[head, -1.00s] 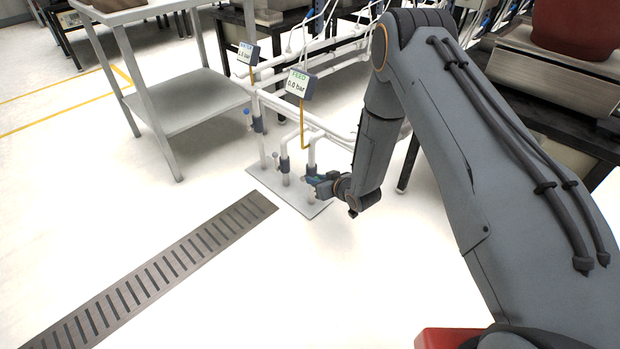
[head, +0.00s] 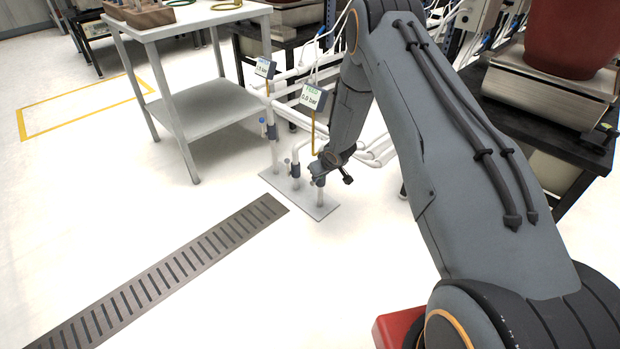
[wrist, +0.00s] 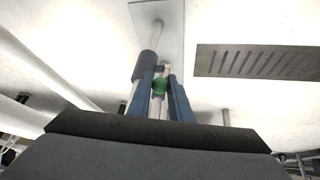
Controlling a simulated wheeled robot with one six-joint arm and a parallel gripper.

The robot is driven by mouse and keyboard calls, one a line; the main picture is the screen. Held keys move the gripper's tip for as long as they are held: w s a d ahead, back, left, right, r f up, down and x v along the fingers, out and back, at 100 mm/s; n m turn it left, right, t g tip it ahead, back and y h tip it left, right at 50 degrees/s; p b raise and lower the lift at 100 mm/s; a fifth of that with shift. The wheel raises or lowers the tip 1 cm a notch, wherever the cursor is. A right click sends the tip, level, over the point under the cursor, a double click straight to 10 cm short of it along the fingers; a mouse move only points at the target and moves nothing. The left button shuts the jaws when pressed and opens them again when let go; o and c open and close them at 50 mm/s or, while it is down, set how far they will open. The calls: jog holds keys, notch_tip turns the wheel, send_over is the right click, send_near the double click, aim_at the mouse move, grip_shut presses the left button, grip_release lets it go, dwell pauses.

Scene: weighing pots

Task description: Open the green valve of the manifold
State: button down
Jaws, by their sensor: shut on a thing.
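The manifold (head: 272,150) is a set of white pipes with dark valve bodies on a grey floor plate (head: 322,210). My gripper (head: 318,172) is at its right-hand riser, partly hidden by my wrist. In the wrist view, the blue fingers (wrist: 162,78) are shut on the green valve knob (wrist: 160,88), beside a dark valve body (wrist: 147,65) on a white pipe. The green valve is too small to make out in the head view. The FEED display (head: 313,97) appears to read 0.0 bar.
A second display (head: 265,68) and a blue-knobbed valve (head: 262,120) stand to the left. A metal table (head: 190,120) is behind left. A floor drain grate (head: 180,262) runs in front. A scale with a red pot (head: 572,35) is at right. The floor around the plate is open.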

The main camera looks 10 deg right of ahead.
jog(key=shift+s+d+f, duration=0.1)
jog(key=shift+s+d, duration=0.05)
jog(key=shift+d, duration=0.05)
jog(key=c, duration=1.7)
grip_release()
jog(key=shift+d, duration=0.1)
jog(key=shift+o, duration=0.3)
jog(key=shift+a, duration=0.25)
jog(key=shift+s+r, duration=0.1)
jog(key=shift+r, duration=0.25)
jog(key=s+d+p, duration=0.2)
jog(key=s+p, duration=0.2)
jog(key=s, duration=0.8)
jog(key=shift+d+r+p, duration=0.2)
jog(key=shift+d+p, duration=0.1)
jog(key=shift+p, duration=0.05)
jog(key=shift+s, duration=0.1)
